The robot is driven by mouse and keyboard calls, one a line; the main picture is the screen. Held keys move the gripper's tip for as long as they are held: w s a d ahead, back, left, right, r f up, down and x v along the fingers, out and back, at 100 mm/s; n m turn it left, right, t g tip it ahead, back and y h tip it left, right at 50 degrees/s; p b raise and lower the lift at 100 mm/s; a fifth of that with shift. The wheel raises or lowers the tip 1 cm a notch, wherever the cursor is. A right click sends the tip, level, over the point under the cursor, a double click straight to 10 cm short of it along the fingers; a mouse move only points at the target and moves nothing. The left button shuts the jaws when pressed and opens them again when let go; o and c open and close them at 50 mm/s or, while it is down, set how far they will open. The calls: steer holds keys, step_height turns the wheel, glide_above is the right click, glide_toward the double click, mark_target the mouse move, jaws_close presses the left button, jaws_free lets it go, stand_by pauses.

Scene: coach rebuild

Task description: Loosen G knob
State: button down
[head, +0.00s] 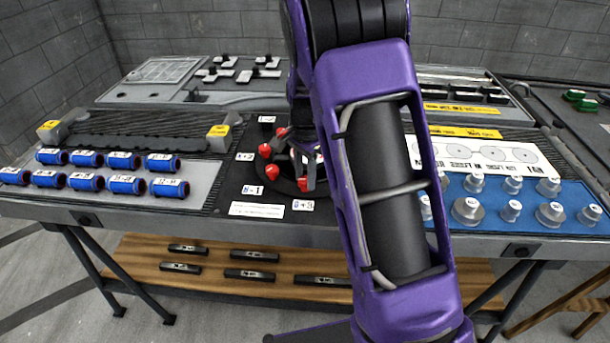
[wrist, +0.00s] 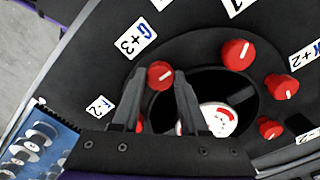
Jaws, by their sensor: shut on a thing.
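The G knob is a red round knob (wrist: 160,75) with a white line on top, beside the "G +3" label (wrist: 134,37) on the black panel. My gripper (wrist: 160,86) has one finger on each side of this knob and is shut on it. In the head view the gripper (head: 307,178) reaches down to the panel near the "G +3" label (head: 303,205). My arm hides the panel's right part there.
Other red knobs (wrist: 238,52) stand close by around the dark ring, with a white-and-red dial (wrist: 218,119) inside. Blue cylinders (head: 124,161) lie to the left. Silver knobs (head: 467,210) stand on a blue mat (head: 577,193) to the right.

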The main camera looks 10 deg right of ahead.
steer(key=shift+n, duration=0.3)
steer(key=n, duration=0.3)
steer(key=shift+n+p, duration=0.3)
steer(key=n, duration=0.4)
steer(key=shift+n, duration=0.3)
steer(key=n+p, duration=0.1)
steer(key=n, duration=0.3)
steer(key=shift+r+n, duration=0.1)
steer(key=shift+n, duration=0.2)
steer(key=shift+n+p, duration=0.4)
steer(key=shift+n, duration=1.8)
steer(key=shift+c, duration=2.2)
jaws_free()
